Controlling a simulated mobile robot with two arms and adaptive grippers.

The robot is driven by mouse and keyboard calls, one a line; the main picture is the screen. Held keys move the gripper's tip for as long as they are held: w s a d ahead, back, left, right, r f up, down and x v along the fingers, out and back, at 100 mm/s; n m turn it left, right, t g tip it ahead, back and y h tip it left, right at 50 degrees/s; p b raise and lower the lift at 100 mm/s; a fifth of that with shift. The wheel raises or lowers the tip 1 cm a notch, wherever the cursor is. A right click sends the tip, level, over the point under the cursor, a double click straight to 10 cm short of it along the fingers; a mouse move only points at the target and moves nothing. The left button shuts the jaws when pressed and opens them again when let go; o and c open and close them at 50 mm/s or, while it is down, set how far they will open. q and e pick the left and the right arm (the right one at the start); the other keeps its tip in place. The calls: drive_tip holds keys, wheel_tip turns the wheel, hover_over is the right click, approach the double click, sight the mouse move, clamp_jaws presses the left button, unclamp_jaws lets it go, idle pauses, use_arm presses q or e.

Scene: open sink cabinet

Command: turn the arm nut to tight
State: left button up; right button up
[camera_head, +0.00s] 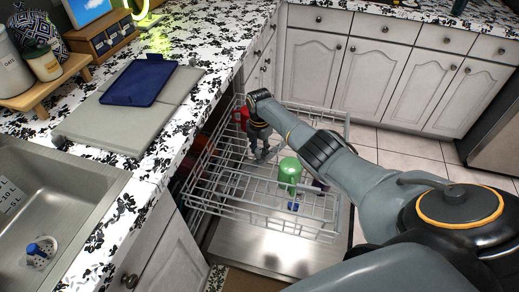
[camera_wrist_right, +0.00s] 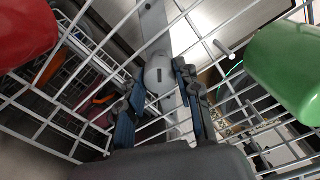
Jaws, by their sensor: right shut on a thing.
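The arm nut (camera_wrist_right: 158,76) is a round light-grey cap with a slot, in the middle of the grey spray arm (camera_wrist_right: 153,25) in the right wrist view. My right gripper (camera_wrist_right: 159,84) has one finger on each side of the nut and is shut on it. In the head view my right gripper (camera_head: 262,155) points down into the dishwasher's wire rack (camera_head: 240,207), and the nut cannot be made out there. The exact contact of the fingertips is partly hidden by the fingers. My left gripper is in neither view.
A green cup (camera_head: 289,174) stands in the rack to the right of my gripper, and a red cup (camera_head: 240,115) is to its left. Rack wires surround the fingers closely. The counter (camera_head: 120,180) with a sink (camera_head: 50,205) lies at left. Floor tiles (camera_head: 400,146) are open beyond.

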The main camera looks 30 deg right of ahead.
drive_tip(key=m+p, duration=0.1)
drive_tip(key=m, duration=0.4)
drive_tip(key=shift+m, duration=0.3)
drive_tip(key=m+p, duration=0.1)
drive_tip(key=m, duration=1.1)
drive_tip(key=shift+m+p, duration=0.3)
drive_tip(key=m, duration=0.5)
drive_tip(key=shift+m, duration=0.3)
drive_tip(key=m, duration=0.5)
drive_tip(key=shift+p, duration=0.3)
drive_tip(key=m, duration=0.6)
drive_tip(key=shift+m, duration=0.3)
drive_tip(key=m, duration=1.1)
drive_tip(key=shift+a, duration=0.1)
